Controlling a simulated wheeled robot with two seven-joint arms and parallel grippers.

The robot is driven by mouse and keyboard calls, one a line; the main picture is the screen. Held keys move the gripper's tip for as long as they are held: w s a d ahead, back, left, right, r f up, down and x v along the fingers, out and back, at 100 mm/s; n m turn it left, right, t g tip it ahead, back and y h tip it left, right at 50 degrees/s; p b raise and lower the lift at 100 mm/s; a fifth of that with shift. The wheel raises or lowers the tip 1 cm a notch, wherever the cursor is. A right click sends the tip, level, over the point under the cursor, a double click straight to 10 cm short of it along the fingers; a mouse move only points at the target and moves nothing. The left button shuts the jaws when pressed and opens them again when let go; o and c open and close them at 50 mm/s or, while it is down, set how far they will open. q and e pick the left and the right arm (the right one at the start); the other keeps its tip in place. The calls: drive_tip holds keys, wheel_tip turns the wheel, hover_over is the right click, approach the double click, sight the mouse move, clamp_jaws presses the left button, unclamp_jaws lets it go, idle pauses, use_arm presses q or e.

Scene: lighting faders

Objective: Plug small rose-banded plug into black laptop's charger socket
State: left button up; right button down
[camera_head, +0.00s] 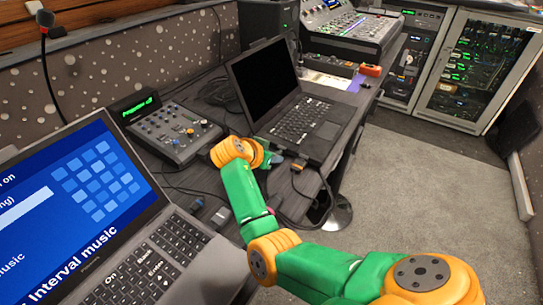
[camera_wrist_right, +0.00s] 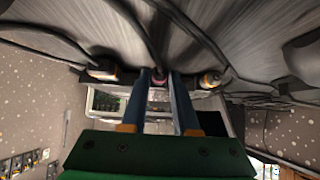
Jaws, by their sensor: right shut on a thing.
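The black laptop (camera_head: 262,80) stands open on the desk, its keyboard facing right. My right gripper (camera_wrist_right: 166,82) is by the laptop's near left edge. In the right wrist view its two blue fingers are shut on the small rose-banded plug (camera_wrist_right: 158,76), whose dark cable runs up and away. In the head view my wrist and arm hide the held plug. I cannot tell whether its tip touches the laptop, and the charger socket cannot be made out. My left gripper is not in view.
Orange-banded plugs sit left (camera_wrist_right: 103,72) and right (camera_wrist_right: 210,80) of the held plug in the wrist view. A small mixer (camera_head: 172,130) stands left of my wrist. A second laptop (camera_head: 85,180) with a blue screen is at near left. Cables hang near the desk edge.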

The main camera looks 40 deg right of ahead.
drive_tip(key=shift+d+r, duration=0.1)
drive_tip(key=c, duration=0.6)
unclamp_jaws()
drive_tip(key=shift+d, duration=0.15)
drive_tip(key=v, duration=0.7)
